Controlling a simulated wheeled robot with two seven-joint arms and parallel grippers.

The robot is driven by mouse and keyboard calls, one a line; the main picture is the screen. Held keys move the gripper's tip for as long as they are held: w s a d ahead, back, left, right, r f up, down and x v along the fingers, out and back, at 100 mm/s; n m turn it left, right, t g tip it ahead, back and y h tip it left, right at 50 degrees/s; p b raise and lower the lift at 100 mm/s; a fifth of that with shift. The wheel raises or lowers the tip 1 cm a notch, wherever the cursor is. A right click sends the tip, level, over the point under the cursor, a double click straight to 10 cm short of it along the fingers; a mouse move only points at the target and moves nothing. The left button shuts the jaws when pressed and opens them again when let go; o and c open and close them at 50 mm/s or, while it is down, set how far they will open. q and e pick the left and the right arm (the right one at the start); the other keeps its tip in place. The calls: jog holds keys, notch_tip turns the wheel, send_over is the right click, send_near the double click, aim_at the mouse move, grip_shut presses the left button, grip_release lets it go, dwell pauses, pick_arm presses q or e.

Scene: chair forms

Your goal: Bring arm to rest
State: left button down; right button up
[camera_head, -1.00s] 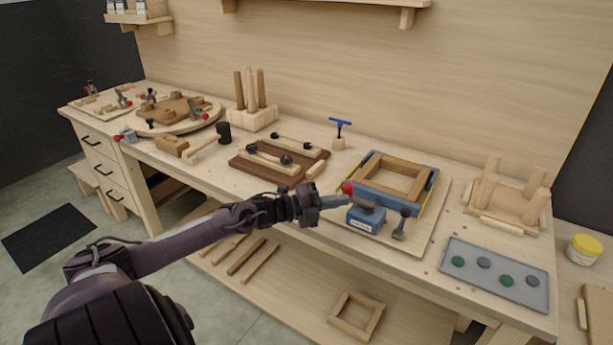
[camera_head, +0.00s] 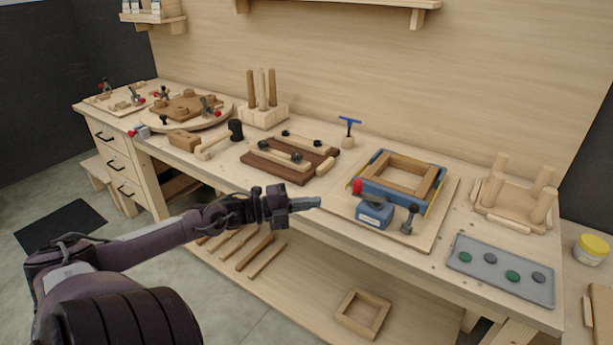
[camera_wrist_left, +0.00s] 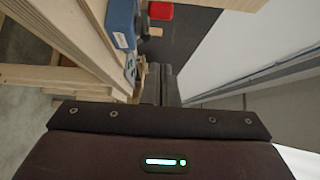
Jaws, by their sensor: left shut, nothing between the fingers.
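My left gripper (camera_head: 306,203) is in the head view, in front of the workbench's (camera_head: 325,207) front edge. Its fingers are shut and empty, pointing right, a little left of a blue clamp block (camera_head: 374,214) with a red knob (camera_head: 357,187). It is apart from the block. The left wrist view shows the gripper's fingers (camera_wrist_left: 161,85) close together, with a blue block (camera_wrist_left: 121,22) and a red part (camera_wrist_left: 160,10) beyond them. My right gripper is in neither view.
A wooden frame in a blue-edged jig (camera_head: 401,177) sits behind the clamp. A grey tray with round pads (camera_head: 500,270) lies at the bench's right. A brown fixture (camera_head: 290,161) and a mallet (camera_head: 220,139) lie to the left. A small frame (camera_head: 360,314) rests on the lower shelf.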

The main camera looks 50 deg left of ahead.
pick_arm(q)
jog(key=shift+s+a, duration=0.15)
jog(key=shift+s, duration=0.2)
jog(key=s+a+f+n+g+y, duration=0.1)
jog(key=s+a+f+n+y, duration=0.2)
jog(key=f, duration=0.6)
jog(key=s+a+f+n+g+y, duration=0.1)
jog(key=s+f+n+y, duration=0.4)
jog(key=f, duration=0.5)
jog(key=s+a+f+n+y, duration=0.25)
jog(key=f+n, duration=0.25)
jog(key=f, duration=0.4)
jog(key=s+d+f+n+g, duration=0.35)
jog(key=s+d+f, duration=0.4)
jog(key=f, duration=0.35)
jog(key=s+d+f+n+g, duration=0.35)
jog(key=s+d+f, duration=0.45)
jog(key=f, duration=0.4)
jog(key=s+d+f+n+g, duration=0.1)
jog(key=s+d+f+g, duration=0.1)
jog(key=s+d, duration=0.4)
jog(key=s+d+f+g+h, duration=0.1)
jog(key=s+d+f+g, duration=0.2)
jog(key=d, duration=0.8)
jog(key=s+f, duration=0.2)
jog(key=s, duration=0.2)
jog(key=shift+s+n, duration=0.2)
jog(key=shift+n, duration=0.2)
jog(key=shift+r, duration=0.1)
